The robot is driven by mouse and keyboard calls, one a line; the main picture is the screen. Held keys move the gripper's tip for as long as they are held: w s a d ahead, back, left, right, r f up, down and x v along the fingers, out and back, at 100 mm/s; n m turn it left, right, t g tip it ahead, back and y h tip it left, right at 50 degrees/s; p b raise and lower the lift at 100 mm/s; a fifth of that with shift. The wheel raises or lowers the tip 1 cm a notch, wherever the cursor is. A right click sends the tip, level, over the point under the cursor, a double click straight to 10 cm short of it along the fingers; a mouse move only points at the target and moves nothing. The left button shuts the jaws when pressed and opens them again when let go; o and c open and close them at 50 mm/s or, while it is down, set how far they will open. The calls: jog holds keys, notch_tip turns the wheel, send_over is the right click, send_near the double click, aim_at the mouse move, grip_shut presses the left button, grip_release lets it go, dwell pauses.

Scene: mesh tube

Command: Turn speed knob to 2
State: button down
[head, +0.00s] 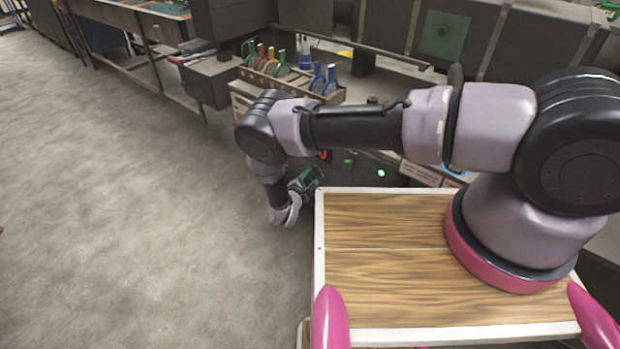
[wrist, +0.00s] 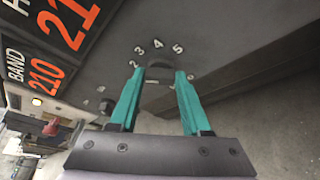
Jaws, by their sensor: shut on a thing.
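The speed knob (wrist: 160,70) is a dark round knob on a grey panel in the wrist view, with white numerals 2, 3, 4 and 5 in an arc around its far side. My gripper (wrist: 158,74) has teal fingers, one on each side of the knob, shut on it. A small pale mark shows just below the knob between the fingers; I cannot tell whether it is a numeral or a pointer. The knob's exact setting is unclear. In the head view my gripper (head: 306,179) is small and partly seen beside the machine front, and the knob is hidden.
Displays reading 210 with the word BAND (wrist: 40,72) lie left of the knob. In the head view, a green lamp (head: 381,173) glows on the panel and a tool rack (head: 285,72) stands above. Open floor (head: 130,210) lies left.

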dwell(0.4)
jog(key=shift+c, duration=1.8)
grip_release()
jog(key=v, duration=1.1)
jog(key=shift+f, duration=0.1)
